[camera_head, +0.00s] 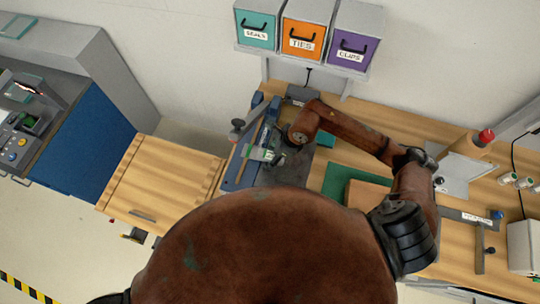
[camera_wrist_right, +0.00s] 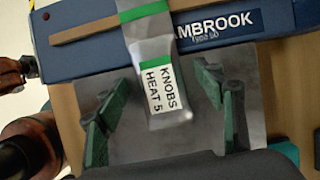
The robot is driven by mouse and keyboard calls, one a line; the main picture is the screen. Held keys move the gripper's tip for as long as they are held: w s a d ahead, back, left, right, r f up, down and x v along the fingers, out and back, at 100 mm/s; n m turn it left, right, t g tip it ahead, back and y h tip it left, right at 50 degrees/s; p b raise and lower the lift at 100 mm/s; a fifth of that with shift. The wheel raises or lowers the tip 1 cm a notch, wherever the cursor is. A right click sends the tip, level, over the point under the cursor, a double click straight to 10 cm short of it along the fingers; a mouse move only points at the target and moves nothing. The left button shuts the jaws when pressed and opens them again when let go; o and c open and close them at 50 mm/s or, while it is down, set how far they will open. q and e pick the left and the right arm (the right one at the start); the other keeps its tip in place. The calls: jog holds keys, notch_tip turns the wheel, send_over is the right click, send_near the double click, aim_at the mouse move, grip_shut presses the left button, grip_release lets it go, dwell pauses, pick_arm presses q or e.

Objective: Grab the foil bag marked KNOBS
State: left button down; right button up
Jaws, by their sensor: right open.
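The foil bag (camera_wrist_right: 155,70) is silver with a green band and a white label reading KNOBS HEAT 5. In the right wrist view it lies across the front of a blue machine (camera_wrist_right: 280,20) marked MBROOK Type 50, its lower end over a grey plate (camera_wrist_right: 190,145). My right gripper (camera_wrist_right: 163,100) is open, one green finger on each side of the bag, with visible gaps. In the head view the bag (camera_head: 260,153) shows small beside my right gripper (camera_head: 275,150). My left gripper is out of view.
A wooden-topped cart (camera_head: 160,180) stands at the left.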

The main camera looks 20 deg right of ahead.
jog(key=c, duration=1.3)
jog(key=shift+o, duration=0.2)
